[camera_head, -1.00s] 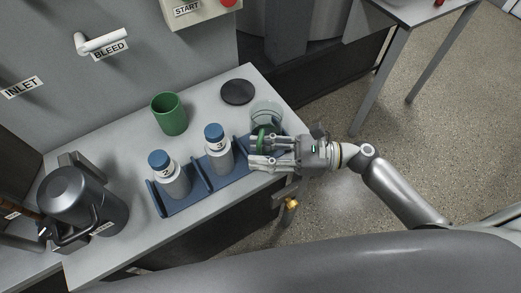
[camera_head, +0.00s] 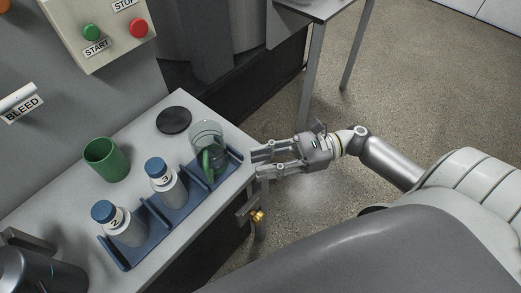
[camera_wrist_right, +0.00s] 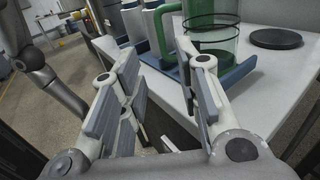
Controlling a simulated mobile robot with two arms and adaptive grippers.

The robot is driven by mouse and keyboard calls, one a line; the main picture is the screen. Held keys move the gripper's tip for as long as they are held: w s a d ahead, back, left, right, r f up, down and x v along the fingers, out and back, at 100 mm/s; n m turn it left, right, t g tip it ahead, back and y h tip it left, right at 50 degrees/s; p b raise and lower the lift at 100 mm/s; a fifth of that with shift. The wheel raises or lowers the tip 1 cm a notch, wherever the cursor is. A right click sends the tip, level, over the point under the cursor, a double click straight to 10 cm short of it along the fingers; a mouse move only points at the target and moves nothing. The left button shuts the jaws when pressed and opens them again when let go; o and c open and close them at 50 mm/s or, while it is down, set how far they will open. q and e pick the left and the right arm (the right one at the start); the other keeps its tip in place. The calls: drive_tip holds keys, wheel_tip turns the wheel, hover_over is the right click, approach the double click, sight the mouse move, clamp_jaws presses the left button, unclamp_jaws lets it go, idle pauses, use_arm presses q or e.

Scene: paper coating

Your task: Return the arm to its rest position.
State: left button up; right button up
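My right gripper (camera_head: 258,163) is open and empty, just right of the blue rack's right end, with its fingers pointing left. In the right wrist view its two fingers (camera_wrist_right: 155,85) are spread, with nothing held between them. A clear glass beaker with a green handle (camera_head: 206,152) stands upright in the rack's right compartment, apart from the gripper. The beaker also shows beyond the fingers in the right wrist view (camera_wrist_right: 213,38). My right arm reaches in from the right. My left gripper is out of view.
The blue rack (camera_head: 152,207) also holds white bottles 2 (camera_head: 122,226) and 3 (camera_head: 166,183). A green cup (camera_head: 106,160) and a black disc (camera_head: 174,120) stand behind it on the bench (camera_head: 60,202). A brass-coloured knob (camera_head: 258,216) is below the bench edge. Open floor lies to the right.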

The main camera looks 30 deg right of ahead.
idle(0.3)
drive_tip(key=s+a+f+n+g+h, duration=0.2)
drive_tip(key=s+a+f+n+h, duration=0.25)
drive_tip(key=f+n, duration=0.25)
drive_tip(key=s+a+f+n+g+h, duration=0.2)
drive_tip(key=s+a+f+n+h, duration=0.1)
drive_tip(key=s+f+n, duration=0.4)
drive_tip(key=w+d+n+t+h, duration=0.3)
drive_tip(key=d+n+h, duration=0.6)
drive_tip(key=h, duration=0.1)
wheel_tip(320, 180, down, 24)
drive_tip(key=s+g+p, duration=0.1)
drive_tip(key=s+p, duration=0.1)
drive_tip(key=p, duration=0.1)
drive_tip(key=s+d+f+g+p, duration=0.1)
drive_tip(key=s+d+f, duration=0.2)
drive_tip(key=s+f, duration=1)
drive_tip(key=s, duration=0.3)
drive_tip(key=shift+s+d+f+g+p, duration=0.2)
drive_tip(key=shift+g+p, duration=0.1)
drive_tip(key=shift+p, duration=0.1)
